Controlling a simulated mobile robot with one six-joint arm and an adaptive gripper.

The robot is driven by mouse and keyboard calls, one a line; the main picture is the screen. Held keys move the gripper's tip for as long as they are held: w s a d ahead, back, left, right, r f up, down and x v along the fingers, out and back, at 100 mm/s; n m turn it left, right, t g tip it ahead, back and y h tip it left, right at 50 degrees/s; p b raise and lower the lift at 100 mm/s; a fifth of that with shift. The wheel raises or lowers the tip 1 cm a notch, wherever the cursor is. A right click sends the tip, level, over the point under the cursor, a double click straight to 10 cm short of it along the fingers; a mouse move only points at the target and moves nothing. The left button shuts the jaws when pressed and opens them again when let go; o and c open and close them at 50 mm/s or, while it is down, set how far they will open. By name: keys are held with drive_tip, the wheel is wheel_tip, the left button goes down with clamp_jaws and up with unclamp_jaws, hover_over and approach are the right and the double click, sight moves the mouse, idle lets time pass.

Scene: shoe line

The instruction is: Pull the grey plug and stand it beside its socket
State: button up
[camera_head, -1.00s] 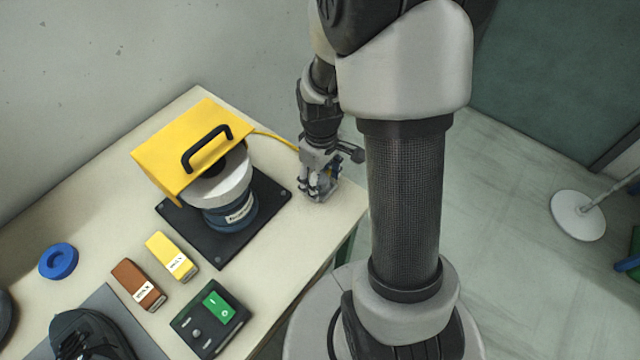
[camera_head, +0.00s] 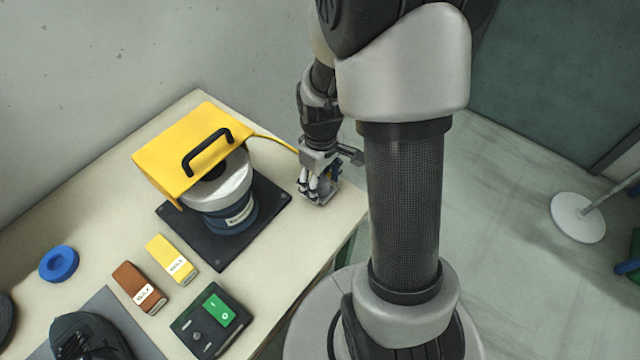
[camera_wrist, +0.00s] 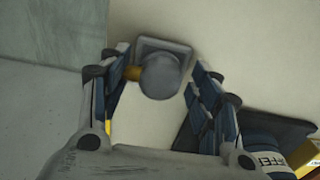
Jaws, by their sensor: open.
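The grey plug (camera_wrist: 160,76) shows in the wrist view as a round grey knob with a yellow cord end at its left side. It sits at the grey square socket (camera_wrist: 152,47); how deep it sits I cannot tell. My gripper (camera_wrist: 152,92) is open, with one finger left of the plug and the other right of it, both apart from it. In the head view my gripper (camera_head: 318,188) points down over the table's right end and hides the plug and socket.
A yellow cord (camera_head: 272,142) runs from a yellow-hooded machine (camera_head: 168,150) to my gripper. The machine's black base plate (camera_head: 222,248) lies close left of the gripper. The table edge is close on the right. A switch box (camera_head: 192,338) and two small blocks stand in front.

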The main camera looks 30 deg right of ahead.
sight(321, 180)
drive_tip(key=shift+c, duration=0.5)
clamp_jaws()
drive_tip(key=shift+r, duration=0.15)
drive_tip(key=shift+r+p, duration=2.55)
drive_tip(key=shift+r, duration=0.35)
